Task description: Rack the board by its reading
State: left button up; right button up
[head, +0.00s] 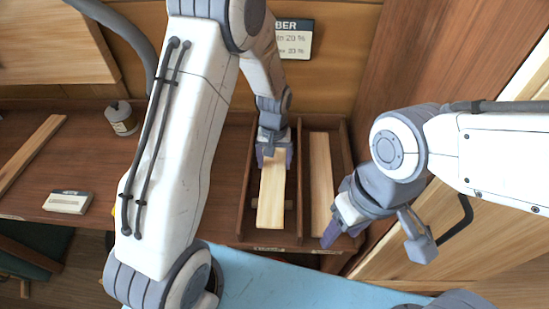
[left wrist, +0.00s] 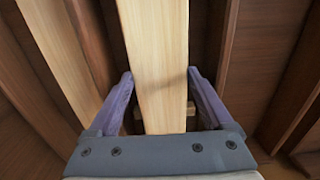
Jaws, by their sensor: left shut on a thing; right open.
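My left gripper (head: 274,158) is shut on a pale wooden board (head: 271,195), over the left bay of a dark wooden rack (head: 246,190). The left wrist view shows the board (left wrist: 158,60) between two purple fingers (left wrist: 160,85). Whether the board rests on the bay floor is unclear. Another pale board (head: 321,180) lies in the right bay. My right gripper (head: 335,222) is open and empty at that bay's front right. A small cream device (head: 68,202), perhaps the meter, lies on the bench at left. A wall sign (head: 292,38), partly hidden, shows "BER" and "20 %".
A wooden strip (head: 30,150) lies at far left. A light blue surface (head: 300,285) is in front of the rack. A wooden panel closes in the right side.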

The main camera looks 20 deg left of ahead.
pick_arm(q)
jog(key=shift+f, duration=0.6)
jog(key=shift+f+b, duration=0.35)
jog(key=shift+b, duration=0.05)
jog(key=o, duration=1.4)
jog(key=shift+c, duration=0.2)
notch_tip(320, 180, up, 10)
jog(key=shift+r, duration=0.25)
jog(key=shift+s, duration=0.1)
